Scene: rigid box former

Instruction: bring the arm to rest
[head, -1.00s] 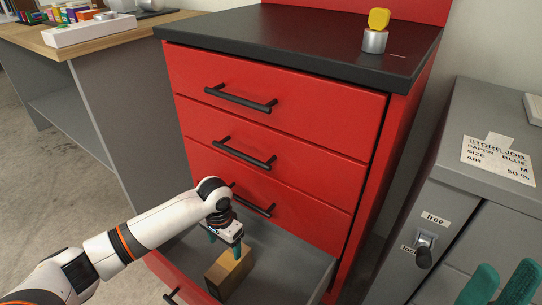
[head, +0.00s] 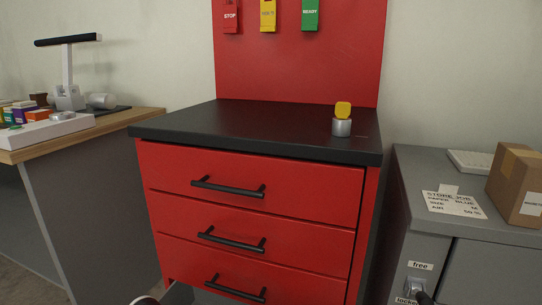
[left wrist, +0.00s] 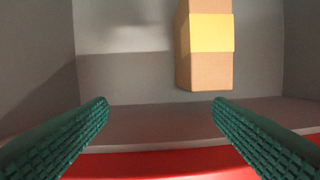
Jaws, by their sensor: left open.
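My left gripper (left wrist: 160,105) shows in the left wrist view as two green ridged fingers spread wide apart with nothing between them. It is above the front edge of the open drawer. Inside the drawer, a brown cardboard box with a yellow band (left wrist: 205,45) lies on the grey drawer floor (left wrist: 125,75), beyond the fingertips and apart from them. In the head view only a small piece of my left arm shows at the bottom edge; the left gripper is out of that view. My right gripper does not show.
The red drawer cabinet (head: 250,215) has a black top with a yellow-topped silver knob (head: 342,122). A grey cabinet (head: 425,185) at right carries a labelled carton (head: 515,185) and a key switch (head: 415,287). A wooden-topped bench (head: 120,128) stands at left.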

